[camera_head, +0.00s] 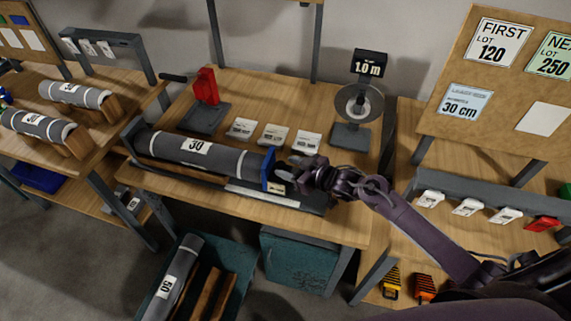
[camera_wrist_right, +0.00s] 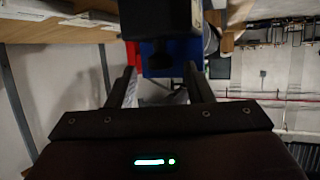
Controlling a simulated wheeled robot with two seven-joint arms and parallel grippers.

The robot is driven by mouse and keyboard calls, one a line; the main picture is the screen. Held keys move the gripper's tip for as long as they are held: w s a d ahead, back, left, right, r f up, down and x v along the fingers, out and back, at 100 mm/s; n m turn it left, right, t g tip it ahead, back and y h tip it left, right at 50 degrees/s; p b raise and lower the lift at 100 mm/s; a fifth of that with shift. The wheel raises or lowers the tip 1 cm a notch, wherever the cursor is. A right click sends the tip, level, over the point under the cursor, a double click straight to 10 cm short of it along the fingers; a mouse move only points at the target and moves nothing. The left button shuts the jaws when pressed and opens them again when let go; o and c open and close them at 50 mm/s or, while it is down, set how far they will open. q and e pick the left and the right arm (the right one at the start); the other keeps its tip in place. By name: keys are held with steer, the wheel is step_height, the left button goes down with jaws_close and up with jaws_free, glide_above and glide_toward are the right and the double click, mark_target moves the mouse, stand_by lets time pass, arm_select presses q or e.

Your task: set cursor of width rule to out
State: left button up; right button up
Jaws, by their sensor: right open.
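The width rule, with a pale strip (camera_head: 262,196), runs along the front of the middle bench. A blue upright plate (camera_head: 268,168), which looks like its cursor, stands at the right end of the grey roll marked 30 (camera_head: 197,147). A small cream label (camera_head: 276,188) is at its foot. My right gripper (camera_head: 285,174) is open at the plate's right side. In the right wrist view its fingers (camera_wrist_right: 160,85) point at the blue plate (camera_wrist_right: 180,62), with a dark knob (camera_wrist_right: 154,55) between or just beyond them. Contact cannot be told. My left gripper is not in view.
A red crank stand (camera_head: 206,88) and a disc stand reading 1.0 m (camera_head: 358,107) are behind the roll. Several white cards (camera_head: 273,135) lie between them. More rolls (camera_head: 75,94) lie on the left bench. A card board (camera_head: 510,70) stands at right.

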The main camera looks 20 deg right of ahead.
steer(key=shift+x, duration=0.9)
steer(key=shift+c, duration=0.4)
jaws_close()
